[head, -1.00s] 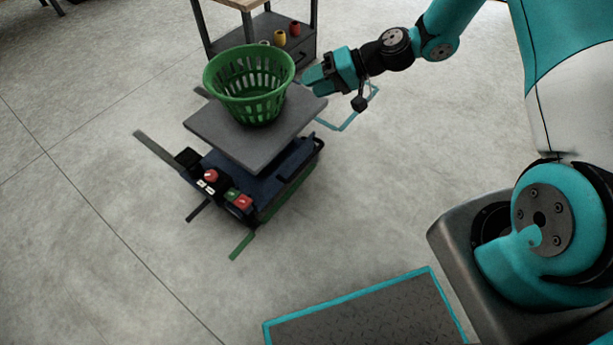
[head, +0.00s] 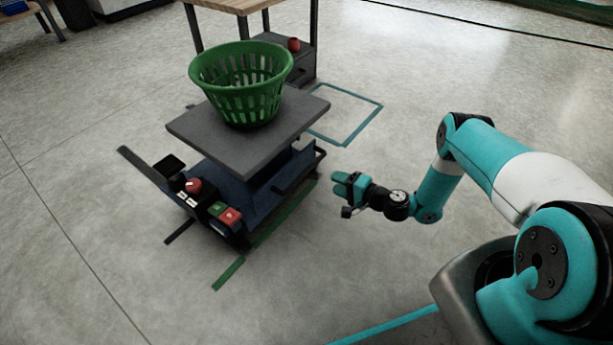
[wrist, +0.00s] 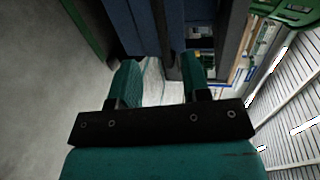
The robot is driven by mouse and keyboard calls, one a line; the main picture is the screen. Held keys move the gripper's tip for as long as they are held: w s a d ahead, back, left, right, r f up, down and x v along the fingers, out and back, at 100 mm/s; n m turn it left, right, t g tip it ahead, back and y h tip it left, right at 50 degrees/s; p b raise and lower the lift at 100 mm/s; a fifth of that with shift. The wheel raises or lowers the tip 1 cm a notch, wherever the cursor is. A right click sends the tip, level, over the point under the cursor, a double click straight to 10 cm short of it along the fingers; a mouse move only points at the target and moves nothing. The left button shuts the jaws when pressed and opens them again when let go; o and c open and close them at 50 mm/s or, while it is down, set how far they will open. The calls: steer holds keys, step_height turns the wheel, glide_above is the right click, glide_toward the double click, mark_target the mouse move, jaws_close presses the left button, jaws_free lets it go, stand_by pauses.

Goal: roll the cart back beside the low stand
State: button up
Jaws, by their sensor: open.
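The blue cart (head: 226,192) has a grey flat top (head: 205,135) and a panel with a red knob and green and red buttons. A green basket (head: 242,88) stands upright on the top. A dark handle (head: 292,180) shows on the cart's right side. My gripper (head: 338,185) is open and low at the right of the cart, fingers toward it. In the wrist view its fingers (wrist: 160,80) face the blue body, with a dark upright bar showing between them; I cannot tell whether they touch it. A low dark-grey unit (head: 283,60), perhaps the low stand, is behind the cart.
A wood-topped table (head: 236,5) stands at the back. An empty teal floor outline (head: 355,125) lies right of that unit. A green floor line (head: 270,225) runs along the cart. Floor at the left is clear.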

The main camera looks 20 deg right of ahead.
mark_target(307, 169)
steer(key=shift+b+x, duration=2.75)
steer(key=shift+x, duration=3.45)
jaws_close()
